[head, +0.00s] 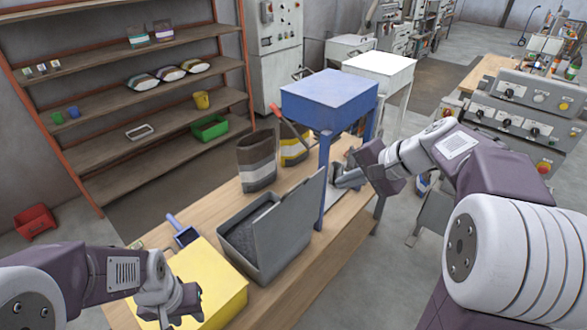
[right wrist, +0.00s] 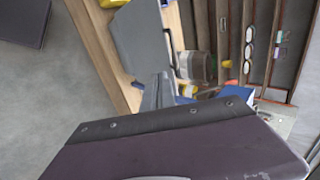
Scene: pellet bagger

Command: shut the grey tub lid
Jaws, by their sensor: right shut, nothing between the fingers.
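The grey tub (head: 238,262) stands on the wooden table, filled with dark grey pellets. Its grey lid (head: 291,226) stands open, raised nearly upright along the tub's right side; a grey panel that looks like the lid shows in the right wrist view (right wrist: 141,38). My right gripper (head: 346,181) is shut and empty, beyond the lid to its right, by the blue stand; its fingers also show in the right wrist view (right wrist: 152,100). My left gripper (head: 178,308) is over the yellow box, left of the tub. Its fingertips are too unclear to read.
The blue stand (head: 327,98) rises on legs right behind the lid. A brown striped bag (head: 257,162) and a yellow bag (head: 293,150) stand behind the tub. A blue scoop (head: 184,233) and the yellow box (head: 218,285) are left of it. Bare table lies front right.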

